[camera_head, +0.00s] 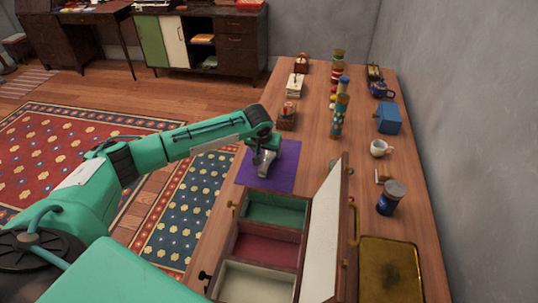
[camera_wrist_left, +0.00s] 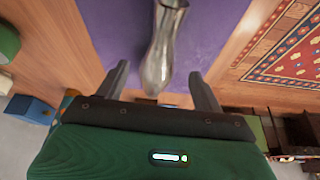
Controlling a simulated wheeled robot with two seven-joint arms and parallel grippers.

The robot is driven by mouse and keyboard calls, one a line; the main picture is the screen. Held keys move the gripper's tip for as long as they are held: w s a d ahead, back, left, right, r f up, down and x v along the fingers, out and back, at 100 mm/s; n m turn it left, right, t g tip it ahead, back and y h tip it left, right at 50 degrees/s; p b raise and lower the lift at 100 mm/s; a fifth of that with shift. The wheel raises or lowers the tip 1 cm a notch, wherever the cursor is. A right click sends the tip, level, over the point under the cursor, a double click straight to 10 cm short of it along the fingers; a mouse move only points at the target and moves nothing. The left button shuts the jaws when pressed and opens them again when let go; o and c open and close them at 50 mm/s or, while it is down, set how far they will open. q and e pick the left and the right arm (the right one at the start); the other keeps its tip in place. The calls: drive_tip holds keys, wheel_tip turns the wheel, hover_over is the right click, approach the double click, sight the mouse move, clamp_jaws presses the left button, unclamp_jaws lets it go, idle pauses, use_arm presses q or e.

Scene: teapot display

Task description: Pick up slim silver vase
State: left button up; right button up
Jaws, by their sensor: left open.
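The slim silver vase (camera_wrist_left: 165,45) is on the purple mat (camera_wrist_left: 112,28) in the left wrist view. Its rounded body lies between the two fingertips of my left gripper (camera_wrist_left: 159,70), with a gap on both sides. The neck points to the top of the picture. In the head view the vase (camera_head: 263,170) shows as a small shiny shape on the purple mat (camera_head: 284,180), partly hidden by my left gripper (camera_head: 267,151). That gripper is open, at the vase. I cannot tell if the vase stands or lies. My right gripper is not in view.
An open box (camera_head: 232,245) with green, red and pale compartments sits in front of the mat, its lid raised on the right. A patterned cylinder (camera_head: 339,117), white mug (camera_head: 379,148), blue box (camera_head: 389,119) and dark jar (camera_head: 390,199) stand right. A small wooden box (camera_head: 287,120) stands behind.

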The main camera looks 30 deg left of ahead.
sight(268, 154)
use_arm(q)
drive_tip(key=x, duration=0.4)
drive_tip(key=shift+f, duration=0.15)
drive_tip(key=shift+c, duration=0.2)
drive_tip(key=c, duration=1.1)
drive_tip(key=shift+c, duration=0.4)
